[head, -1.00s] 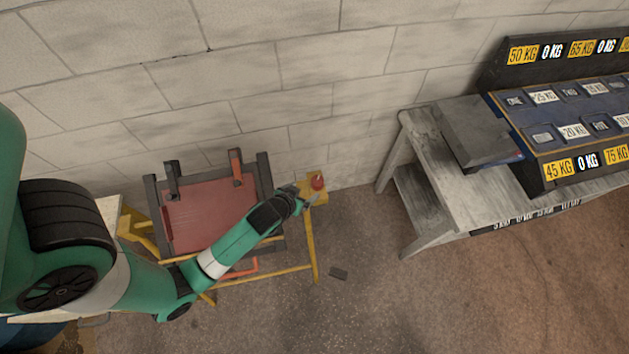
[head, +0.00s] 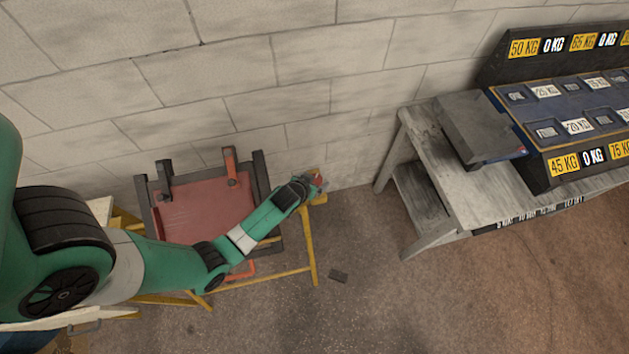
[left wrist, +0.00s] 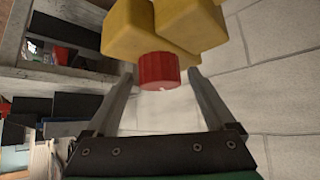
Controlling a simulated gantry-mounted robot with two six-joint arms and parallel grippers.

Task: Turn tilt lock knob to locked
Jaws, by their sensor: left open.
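The tilt lock knob (left wrist: 159,71) is a red ribbed cylinder on the end of a yellow post (left wrist: 165,25) in the left wrist view. In the head view the red knob (head: 317,178) shows only in part at the upper right corner of the yellow frame (head: 308,245), mostly covered by my gripper. My left gripper (left wrist: 161,75) is open, with its two fingers on either side of the knob. A gap shows between the knob and each finger. Any mark of the knob's setting cannot be made out. My right gripper is not in view.
A red panel (head: 205,212) with dark side bars sits in the yellow frame, left of the knob. A block wall (head: 300,85) stands close behind. A grey bench (head: 440,185) with weight-labelled racks (head: 570,110) is at the right.

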